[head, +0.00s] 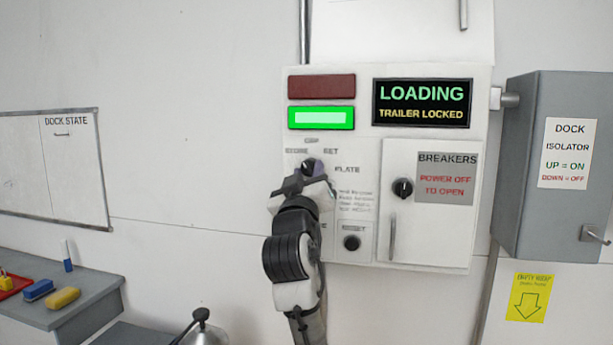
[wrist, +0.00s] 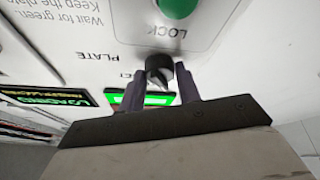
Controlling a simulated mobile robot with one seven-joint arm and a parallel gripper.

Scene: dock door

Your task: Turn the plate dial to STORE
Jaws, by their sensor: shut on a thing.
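The plate dial (head: 309,166) is a small dark knob on the white control panel, under a short arc of blurred labels. The one at its upper left looks like STORE. In the wrist view, turned upside down, the dial (wrist: 158,66) sits between the two fingers of my gripper (wrist: 161,80), beside the word PLATE. My gripper (head: 307,176) is shut on the dial, its fingers on either side of it. My gripper and wrist cover part of the dial and panel in the head view. I cannot tell which label the dial points to.
The display (head: 422,102) reads LOADING, TRAILER LOCKED; a green lamp (head: 321,118) is lit under a dark red one (head: 321,87). The breaker door (head: 430,225) and a black reset knob (head: 352,242) are at right. A green button (wrist: 178,5) shows near LOCK.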

